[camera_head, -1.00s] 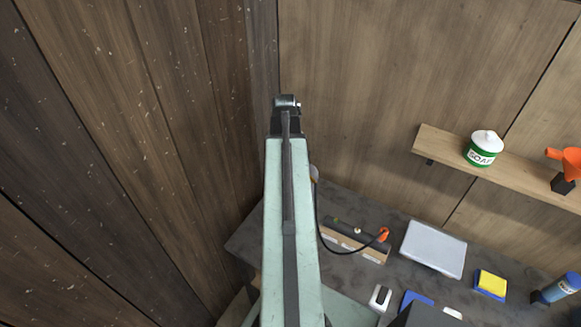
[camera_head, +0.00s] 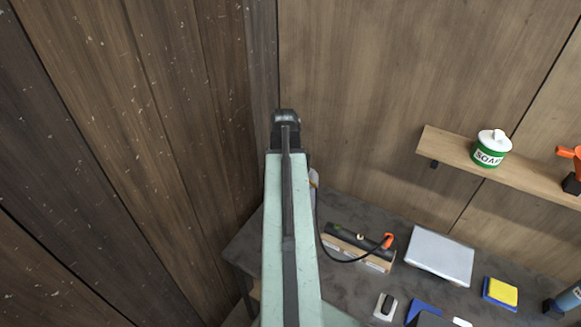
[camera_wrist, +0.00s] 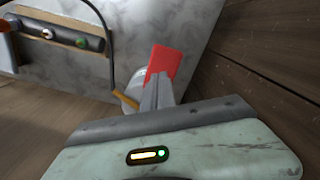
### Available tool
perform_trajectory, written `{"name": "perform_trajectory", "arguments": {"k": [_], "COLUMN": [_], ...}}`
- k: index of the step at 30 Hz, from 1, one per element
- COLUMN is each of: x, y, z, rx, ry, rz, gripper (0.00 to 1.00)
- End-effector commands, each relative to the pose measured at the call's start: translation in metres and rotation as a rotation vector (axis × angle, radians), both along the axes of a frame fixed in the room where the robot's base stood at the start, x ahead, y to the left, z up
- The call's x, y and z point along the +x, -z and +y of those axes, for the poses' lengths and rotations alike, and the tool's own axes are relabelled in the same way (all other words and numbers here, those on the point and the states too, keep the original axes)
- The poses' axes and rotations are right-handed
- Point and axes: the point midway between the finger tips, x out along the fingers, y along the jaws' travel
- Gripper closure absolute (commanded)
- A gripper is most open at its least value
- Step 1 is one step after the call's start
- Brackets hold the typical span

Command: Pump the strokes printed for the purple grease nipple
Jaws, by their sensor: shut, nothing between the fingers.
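A dark bar on a wooden block (camera_head: 358,249) lies on the bench, with a green nipple (camera_wrist: 81,42) and a pale nipple (camera_wrist: 47,33) showing. An orange coupler (camera_head: 388,240) sits at the bar's right end in the head view and hides what is under it. I cannot make out a purple nipple. A black hose (camera_head: 318,220) runs from the coupler towards a whitish cylinder (camera_wrist: 130,97), mostly hidden by my gripper. My gripper (camera_wrist: 160,78) is shut and empty, close to a red flat piece (camera_wrist: 168,58), perhaps the pump's handle. Contact is unclear.
A grey tray (camera_head: 440,257), a yellow and blue sponge (camera_head: 500,291) and a blue bottle (camera_head: 570,298) stand to the right on the bench. A shelf (camera_head: 450,150) above holds a soap tub (camera_head: 490,149). A dark wooden wall (camera_head: 110,150) is close on the left.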

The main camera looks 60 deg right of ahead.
Motion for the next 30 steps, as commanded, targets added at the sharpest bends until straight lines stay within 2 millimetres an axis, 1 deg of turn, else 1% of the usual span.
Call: {"name": "perform_trajectory", "arguments": {"k": [1,3,9,13,26,30], "x": [0.0,0.0,0.0,0.0,0.0,0.0], "y": [-0.016,-0.028,-0.058,-0.074,-0.07,-0.06], "z": [0.0,0.0,0.0,0.0,0.0,0.0], "rx": [-0.001,0.0,0.0,0.0,0.0,0.0], "ry": [0.0,0.0,-0.001,-0.001,-0.001,-0.001], "rz": [0.0,0.0,0.0,0.0,0.0,0.0], "gripper": [1.0,1.0,1.0,1.0,1.0,1.0]}}
